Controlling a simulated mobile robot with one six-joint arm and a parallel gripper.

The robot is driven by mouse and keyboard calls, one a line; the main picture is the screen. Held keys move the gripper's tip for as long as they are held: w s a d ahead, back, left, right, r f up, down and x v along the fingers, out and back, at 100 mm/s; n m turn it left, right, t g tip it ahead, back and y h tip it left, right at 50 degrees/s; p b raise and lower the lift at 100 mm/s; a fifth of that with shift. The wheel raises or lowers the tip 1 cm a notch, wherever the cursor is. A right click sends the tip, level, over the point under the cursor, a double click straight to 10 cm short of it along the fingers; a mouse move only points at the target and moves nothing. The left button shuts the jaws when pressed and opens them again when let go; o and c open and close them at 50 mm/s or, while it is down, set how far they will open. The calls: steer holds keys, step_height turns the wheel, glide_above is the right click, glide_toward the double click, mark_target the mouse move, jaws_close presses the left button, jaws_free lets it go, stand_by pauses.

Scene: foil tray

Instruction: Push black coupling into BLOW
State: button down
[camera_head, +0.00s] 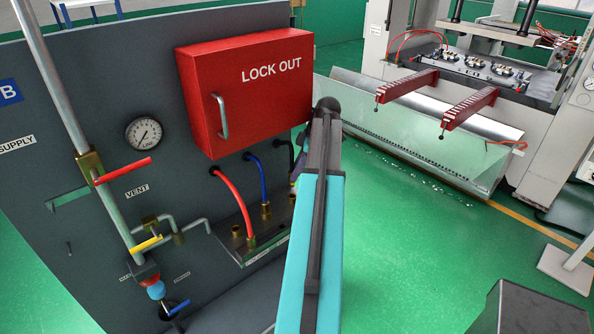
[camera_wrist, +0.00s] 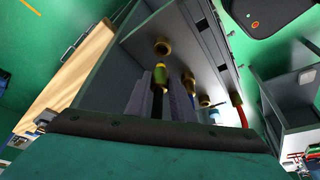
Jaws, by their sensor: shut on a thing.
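In the wrist view my gripper (camera_wrist: 160,98) is shut on the black coupling (camera_wrist: 159,104), which shows dark between the two grey-purple fingers with a yellow-green end (camera_wrist: 160,76). That end points at a bare brass port (camera_wrist: 162,47) on the grey manifold (camera_wrist: 140,50). I cannot tell whether they touch. I cannot read a BLOW label.
A red hose (camera_head: 231,200) and a blue hose (camera_head: 262,180) run into the manifold. A black hose (camera_head: 291,155) hangs from the panel (camera_head: 60,120). The red LOCK OUT box (camera_head: 245,90) juts out above. Pipes with red and yellow handles stand left.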

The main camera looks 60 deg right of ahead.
steer(key=shift+f, duration=0.25)
steer(key=shift+f+b, duration=1.3)
steer(key=shift+f, duration=1.2)
steer(key=shift+f+b, duration=0.3)
steer(key=shift+f, duration=0.2)
steer(key=c, duration=1.4)
jaws_free()
steer(key=shift+c, duration=0.2)
steer(key=shift+r, duration=0.1)
steer(key=b+v, duration=0.4)
steer(key=v, duration=0.9)
steer(key=shift+r, duration=0.25)
steer(key=shift+s+d, duration=0.1)
steer(key=shift+s, duration=0.1)
